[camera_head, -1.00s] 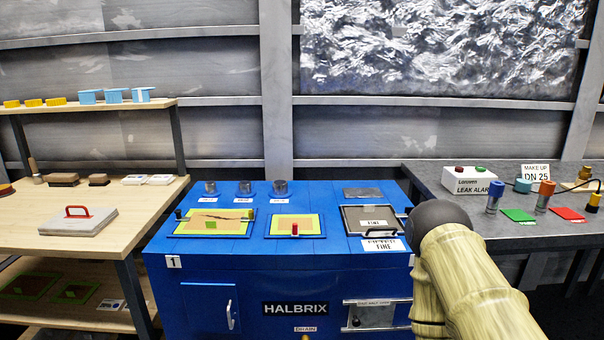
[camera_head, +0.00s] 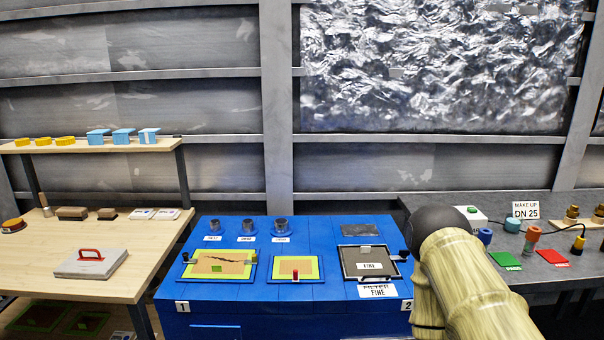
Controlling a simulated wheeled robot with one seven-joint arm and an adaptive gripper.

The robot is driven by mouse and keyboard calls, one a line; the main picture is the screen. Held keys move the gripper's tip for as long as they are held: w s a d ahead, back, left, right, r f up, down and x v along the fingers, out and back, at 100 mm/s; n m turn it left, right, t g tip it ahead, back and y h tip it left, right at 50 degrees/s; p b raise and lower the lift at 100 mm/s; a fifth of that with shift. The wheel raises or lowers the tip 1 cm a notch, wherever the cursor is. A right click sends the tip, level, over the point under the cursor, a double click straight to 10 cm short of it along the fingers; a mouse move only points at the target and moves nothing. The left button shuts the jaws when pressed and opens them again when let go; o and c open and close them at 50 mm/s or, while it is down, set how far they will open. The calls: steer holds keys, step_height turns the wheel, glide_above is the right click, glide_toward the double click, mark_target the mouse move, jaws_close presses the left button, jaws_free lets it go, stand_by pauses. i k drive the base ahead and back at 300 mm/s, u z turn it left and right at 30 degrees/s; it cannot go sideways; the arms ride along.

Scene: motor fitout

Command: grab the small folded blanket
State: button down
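I cannot make out a small folded blanket for certain. A large crumpled silvery sheet (camera_head: 435,65) covers the upper wall at the back right. A small dark grey flat piece (camera_head: 360,230) lies at the back right of the blue cabinet top; I cannot tell whether it is cloth. My arm, with a dark rounded joint, rises at the lower right in front of the cabinet and hides part of the grey bench. My gripper is not in view.
The blue cabinet (camera_head: 236,304) carries framed panels and several small cups. A wooden bench (camera_head: 150,235) at the left holds a grey block with a red handle (camera_head: 91,263) and brushes. The right grey bench (camera_head: 478,205) holds coloured cylinders, cards and a cable.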

mark_target(85, 263)
steer(key=u, duration=1)
steer(key=i, duration=0.85)
steer(key=u, duration=0.15)
